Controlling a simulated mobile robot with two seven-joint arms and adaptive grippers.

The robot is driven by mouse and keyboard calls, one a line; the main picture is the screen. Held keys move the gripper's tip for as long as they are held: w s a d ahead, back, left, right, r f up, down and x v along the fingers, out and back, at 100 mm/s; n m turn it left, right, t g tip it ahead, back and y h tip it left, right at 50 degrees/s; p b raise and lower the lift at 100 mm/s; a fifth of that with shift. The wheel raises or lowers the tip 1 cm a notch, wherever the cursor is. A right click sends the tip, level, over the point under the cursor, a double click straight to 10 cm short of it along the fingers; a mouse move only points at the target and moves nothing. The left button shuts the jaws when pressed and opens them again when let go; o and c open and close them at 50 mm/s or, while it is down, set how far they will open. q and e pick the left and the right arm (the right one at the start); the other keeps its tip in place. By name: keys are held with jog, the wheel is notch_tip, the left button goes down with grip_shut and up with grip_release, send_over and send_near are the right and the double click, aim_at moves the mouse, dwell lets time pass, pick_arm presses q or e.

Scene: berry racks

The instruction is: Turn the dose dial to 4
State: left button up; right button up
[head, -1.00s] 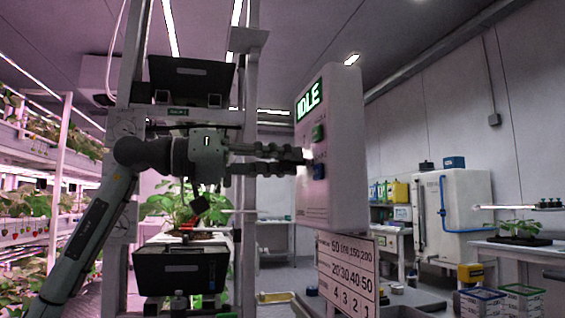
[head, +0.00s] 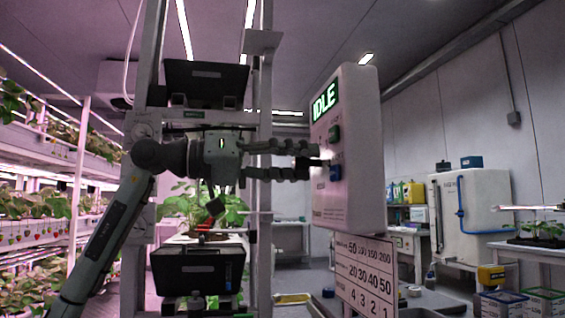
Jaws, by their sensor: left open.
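A pale control box (head: 350,190) stands right of centre, its front face turned left and seen at a steep angle. I cannot tell whether the fingers touch anything. My right gripper is out of view.
A sign (head: 364,275) with rows of numbers, the lowest reading 4 3 2 1, hangs below the box. A rack with black crates (head: 197,270) stands behind my left arm. Plant shelves line the left; a white tank (head: 474,215) stands at the right.

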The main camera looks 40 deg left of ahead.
pick_arm(q)
jog(key=v, duration=1.1)
jog(key=shift+s+a, duration=0.25)
jog(key=shift+s, duration=0.05)
